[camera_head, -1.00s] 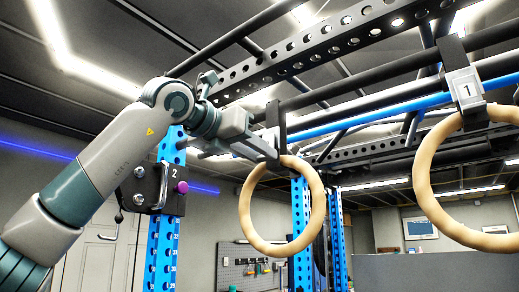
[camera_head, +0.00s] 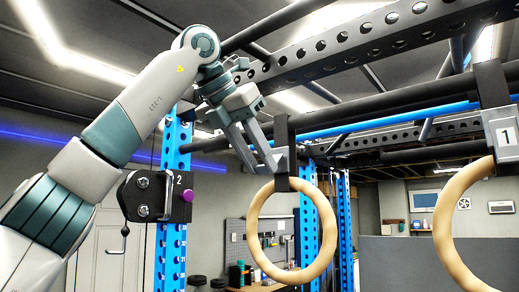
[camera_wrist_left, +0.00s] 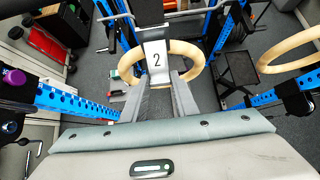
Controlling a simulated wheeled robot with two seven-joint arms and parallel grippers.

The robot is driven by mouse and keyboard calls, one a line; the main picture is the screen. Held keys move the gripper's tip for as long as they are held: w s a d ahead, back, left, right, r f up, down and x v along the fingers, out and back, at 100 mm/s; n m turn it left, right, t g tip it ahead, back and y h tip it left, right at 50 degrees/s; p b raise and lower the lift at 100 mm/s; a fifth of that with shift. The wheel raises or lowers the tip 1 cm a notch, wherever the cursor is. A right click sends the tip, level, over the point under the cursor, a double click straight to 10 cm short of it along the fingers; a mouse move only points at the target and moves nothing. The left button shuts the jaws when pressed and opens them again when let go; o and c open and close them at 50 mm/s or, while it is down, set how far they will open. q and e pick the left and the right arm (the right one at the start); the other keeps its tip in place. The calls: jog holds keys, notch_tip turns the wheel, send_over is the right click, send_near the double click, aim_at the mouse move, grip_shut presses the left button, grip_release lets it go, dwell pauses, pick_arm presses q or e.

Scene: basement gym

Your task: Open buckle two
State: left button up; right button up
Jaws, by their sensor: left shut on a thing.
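Buckle two (camera_wrist_left: 157,62) is a pale plate marked 2 on a dark strap, seen in the left wrist view between my finger tips. My left gripper (camera_head: 274,165) points steeply down at the strap (camera_head: 282,130) above the left wooden ring (camera_head: 251,237). Its fingers also show in the left wrist view (camera_wrist_left: 158,84), shut on the buckle's lower part. My right gripper is out of view.
Buckle one (camera_head: 504,134) holds a second wooden ring (camera_head: 447,228) at the right. Black rack beams (camera_head: 370,36) and a blue bar (camera_head: 370,122) run overhead. A blue post (camera_head: 171,240) carries a black bracket with a purple knob (camera_head: 187,195), close beneath my left arm.

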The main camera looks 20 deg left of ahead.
pick_arm(q)
jog(key=shift+s+r+g, duration=0.1)
jog(key=shift+r+g, duration=0.3)
jog(key=shift+r, duration=0.05)
jog(key=shift+y, duration=0.3)
jog(key=o, duration=1.1)
jog(key=shift+c, duration=0.2)
jog(key=shift+a+r, duration=0.1)
jog(key=v, duration=1.1)
jog(key=shift+r, duration=0.4)
jog(key=shift+s+a, duration=0.1)
